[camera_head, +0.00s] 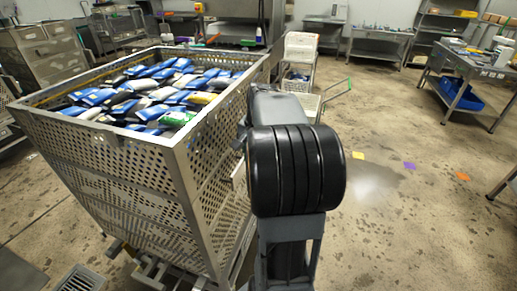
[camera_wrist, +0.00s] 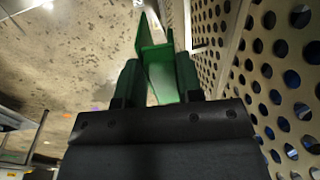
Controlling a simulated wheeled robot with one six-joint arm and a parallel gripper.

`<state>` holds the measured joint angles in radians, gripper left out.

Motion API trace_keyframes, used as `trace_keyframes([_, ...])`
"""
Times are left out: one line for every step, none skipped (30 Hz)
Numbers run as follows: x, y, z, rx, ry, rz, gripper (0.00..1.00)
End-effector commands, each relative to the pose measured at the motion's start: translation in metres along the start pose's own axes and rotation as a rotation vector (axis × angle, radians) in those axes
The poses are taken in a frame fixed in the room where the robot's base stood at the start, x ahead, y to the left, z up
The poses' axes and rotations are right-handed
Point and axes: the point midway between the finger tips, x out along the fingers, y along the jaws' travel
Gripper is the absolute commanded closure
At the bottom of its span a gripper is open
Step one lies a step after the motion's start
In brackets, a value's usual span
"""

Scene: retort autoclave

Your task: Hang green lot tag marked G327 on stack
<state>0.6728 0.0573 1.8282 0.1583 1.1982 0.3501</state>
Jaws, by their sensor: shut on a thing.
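The stack is a perforated metal basket (camera_head: 130,165) heaped with pouches, at the left in the head view. Its perforated wall (camera_wrist: 275,85) fills the right side of the wrist view. My gripper (camera_wrist: 160,75) is shut on a green tag (camera_wrist: 158,62), which stands out beyond the fingertips. No marking on the tag can be read. The tag and gripper are beside the basket wall; I cannot tell whether the tag touches it. In the head view my own arm hides the gripper and the tag.
Blue, white and a few green pouches (camera_head: 150,92) fill the basket top. A cart with white baskets (camera_head: 300,48) stands behind my arm. A steel table (camera_head: 470,68) with a blue bin (camera_head: 460,94) is at the right. The floor between is open, with coloured patches.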

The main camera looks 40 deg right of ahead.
Motion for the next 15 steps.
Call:
trace_keyframes([0.004,-0.003,0.0,-0.001,0.0,0.0,0.74])
trace_keyframes([0.006,-0.005,0.0,-0.001,0.0,0.0,0.74])
trace_keyframes([0.008,-0.008,0.0,-0.002,0.0,0.0,0.74])
trace_keyframes([0.009,-0.01,0.0,-0.001,0.0,0.0,0.74])
trace_keyframes([0.011,-0.011,0.0,0.0,0.0,0.0,0.74])
trace_keyframes([0.013,-0.014,0.0,0.0,0.0,0.0,0.74])
trace_keyframes([0.015,-0.016,0.0,0.0,0.0,0.0,0.74])
trace_keyframes([0.016,-0.018,0.0,0.0,0.0,0.0,0.74])
trace_keyframes([0.018,-0.021,0.0,0.0,-0.001,0.0,0.74])
trace_keyframes([0.02,-0.023,0.0,0.0,-0.001,0.0,0.74])
trace_keyframes([0.021,-0.025,0.0,0.0,-0.001,0.0,0.74])
trace_keyframes([0.023,-0.027,0.0,0.001,0.0,0.0,0.74])
trace_keyframes([0.024,-0.029,-0.001,0.001,0.0,0.0,0.74])
trace_keyframes([0.026,-0.03,-0.001,0.0,0.0,0.0,0.74])
trace_keyframes([0.027,-0.033,0.0,0.0,0.0,0.0,0.74])
